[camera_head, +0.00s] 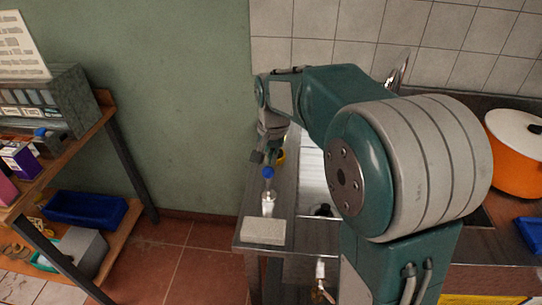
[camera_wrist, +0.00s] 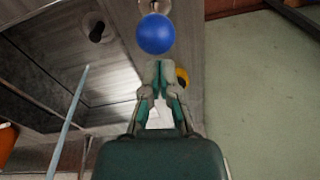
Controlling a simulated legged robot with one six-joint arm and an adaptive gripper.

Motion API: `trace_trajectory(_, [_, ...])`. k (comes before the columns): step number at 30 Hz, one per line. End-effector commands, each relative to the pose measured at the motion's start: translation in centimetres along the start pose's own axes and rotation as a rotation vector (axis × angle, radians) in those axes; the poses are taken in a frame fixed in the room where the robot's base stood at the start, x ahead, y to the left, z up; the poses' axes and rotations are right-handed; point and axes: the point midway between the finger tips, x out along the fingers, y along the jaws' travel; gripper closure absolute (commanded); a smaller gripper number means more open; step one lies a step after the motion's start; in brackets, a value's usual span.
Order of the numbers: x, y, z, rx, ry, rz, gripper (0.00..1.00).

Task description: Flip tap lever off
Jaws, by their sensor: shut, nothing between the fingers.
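A chrome tap (camera_head: 397,70) rises behind my arm at the tiled wall in the head view. Its lower part is hidden by my arm, and I cannot make out its lever. My gripper (camera_head: 262,155) hangs over the left end of the steel counter, well left of the tap. In the wrist view my gripper (camera_wrist: 160,66) has its fingertips together and holds nothing. A round blue cap (camera_wrist: 155,34) shows just beyond the fingertips; I cannot tell whether they touch it.
A clear bottle (camera_head: 268,203) with the blue cap stands on the counter (camera_head: 283,205). A pale block (camera_head: 263,231) lies at its front corner. A yellow object (camera_wrist: 182,78) is beside the fingers. The sink (camera_head: 312,170) is right, an orange pot (camera_head: 512,165) farther right, a shelf left.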

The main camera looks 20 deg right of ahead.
Motion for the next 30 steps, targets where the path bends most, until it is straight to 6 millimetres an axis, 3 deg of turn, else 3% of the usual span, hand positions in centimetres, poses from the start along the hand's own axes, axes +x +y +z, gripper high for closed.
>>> trace_trajectory(18, [-0.2, 0.2, 1.4, -0.006, 0.105, -0.020, 1.00])
trace_trajectory(30, [-0.2, 0.7, 3.9, -0.015, 0.267, -0.051, 1.00])
